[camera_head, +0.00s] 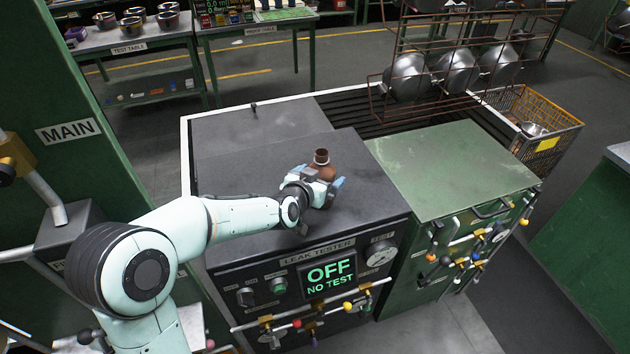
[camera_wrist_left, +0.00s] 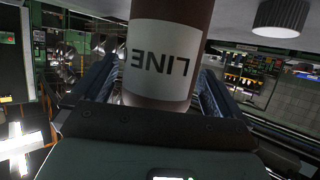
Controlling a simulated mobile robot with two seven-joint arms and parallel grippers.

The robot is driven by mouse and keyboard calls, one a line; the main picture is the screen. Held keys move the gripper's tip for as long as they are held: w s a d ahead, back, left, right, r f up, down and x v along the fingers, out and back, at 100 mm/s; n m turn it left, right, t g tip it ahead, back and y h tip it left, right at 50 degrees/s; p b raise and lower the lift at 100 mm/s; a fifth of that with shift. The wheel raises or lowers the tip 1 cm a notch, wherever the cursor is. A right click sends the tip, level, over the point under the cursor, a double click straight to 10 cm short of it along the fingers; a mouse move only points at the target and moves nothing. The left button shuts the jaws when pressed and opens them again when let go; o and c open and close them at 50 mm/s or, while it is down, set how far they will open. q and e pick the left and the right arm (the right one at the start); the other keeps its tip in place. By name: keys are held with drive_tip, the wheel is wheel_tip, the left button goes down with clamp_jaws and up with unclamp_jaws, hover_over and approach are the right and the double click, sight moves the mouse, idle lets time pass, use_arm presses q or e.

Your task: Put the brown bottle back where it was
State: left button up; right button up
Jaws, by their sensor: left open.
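The brown bottle (camera_head: 321,170) stands upright on the dark top of the leak tester (camera_head: 250,165), near its right side. In the left wrist view the bottle (camera_wrist_left: 168,50) is between the two open fingers, with a white label reading "LINE" upside down. I cannot tell whether either finger touches it. The bottle's lower part is hidden by my gripper in the head view. My right gripper is not in view.
The tester's screen (camera_head: 330,276) reads "OFF NO TEST". A green cabinet (camera_head: 450,170) stands right of the tester. A rack with several hanging metal pots (camera_head: 408,76) is behind it, with a yellow basket (camera_head: 548,118) at right. The tester's top around the bottle is clear.

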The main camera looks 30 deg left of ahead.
use_arm(q)
drive_tip(key=a+b+v, duration=0.1)
drive_tip(key=b+v, duration=0.1)
drive_tip(key=v, duration=1)
drive_tip(key=shift+d, duration=0.45)
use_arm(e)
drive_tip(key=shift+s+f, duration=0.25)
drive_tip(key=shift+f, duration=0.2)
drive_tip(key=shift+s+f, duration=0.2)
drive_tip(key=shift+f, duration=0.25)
use_arm(q)
drive_tip(key=shift+r, duration=0.15)
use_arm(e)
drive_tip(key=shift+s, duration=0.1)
